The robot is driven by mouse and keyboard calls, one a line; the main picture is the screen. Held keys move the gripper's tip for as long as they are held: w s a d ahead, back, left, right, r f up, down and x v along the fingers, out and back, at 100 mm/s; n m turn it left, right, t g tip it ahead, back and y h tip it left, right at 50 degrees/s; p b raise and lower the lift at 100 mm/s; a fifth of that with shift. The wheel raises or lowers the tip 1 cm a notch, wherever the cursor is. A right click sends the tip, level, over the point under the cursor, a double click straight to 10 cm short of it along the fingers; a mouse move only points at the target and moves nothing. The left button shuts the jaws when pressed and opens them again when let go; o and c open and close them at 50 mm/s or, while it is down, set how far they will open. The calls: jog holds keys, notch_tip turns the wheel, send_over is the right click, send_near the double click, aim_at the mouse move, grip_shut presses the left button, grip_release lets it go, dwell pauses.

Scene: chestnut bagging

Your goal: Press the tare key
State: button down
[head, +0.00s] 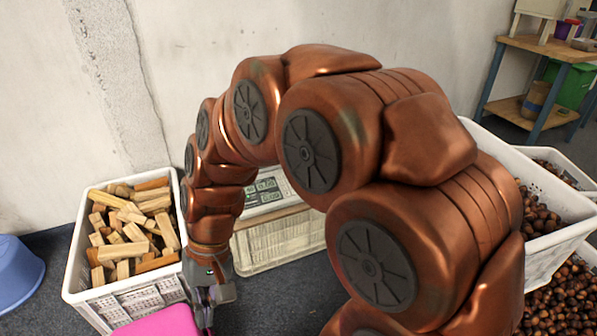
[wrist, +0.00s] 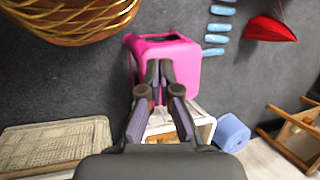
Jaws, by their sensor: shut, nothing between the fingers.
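The scale (head: 264,188) shows in the head view behind my arm, with a lit display panel. It sits on a pale crate (head: 280,240). My arm covers part of the scale, and I cannot make out the tare key. My gripper (head: 203,318) is low and in front of the scale, to its left, pointing down beside a pink stool (head: 160,324). In the wrist view my gripper (wrist: 159,66) is shut and empty, with its fingertips in front of the pink stool (wrist: 187,62). I cannot tell if they touch it. The scale is not recognisable in the wrist view.
A white crate of wood pieces (head: 72,255) stands left, near a blue tub (head: 18,275). Chestnut crates (head: 562,232) stand right.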

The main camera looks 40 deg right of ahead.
jog(key=w+r+m+t+y+p, duration=0.25)
jog(key=w+m+t+y, duration=0.2)
jog(key=w, duration=1.45)
jog(key=w+d+m+t, duration=0.6)
jog(key=w+d+m, duration=0.2)
jog(key=w+d, duration=0.85)
jog(key=w+d+f+m+t+h+p, duration=0.1)
jog(key=w+d+f+m+t+h, duration=0.2)
jog(key=d, duration=0.8)
jog(key=w+d+f+m+t+h+p, duration=0.1)
jog(key=w+d+f+m+h, duration=0.2)
jog(key=d, duration=0.7)
jog(key=s+d+f+m+h, duration=0.1)
jog(key=s+d+f+m, duration=0.1)
jog(key=d, duration=0.5)
jog(key=s+d+f+m+h+p, duration=0.1)
jog(key=d+f+m+h, duration=0.1)
jog(key=d, duration=0.5)
jog(key=s+d+f+m+h, duration=0.2)
jog(key=d+f+m, duration=0.1)
jog(key=d, duration=0.4)
jog(key=shift+s+f+p, duration=0.25)
jog(key=shift+s+p, duration=0.05)
jog(key=shift+s, duration=0.05)
jog(key=shift+m, duration=0.25)
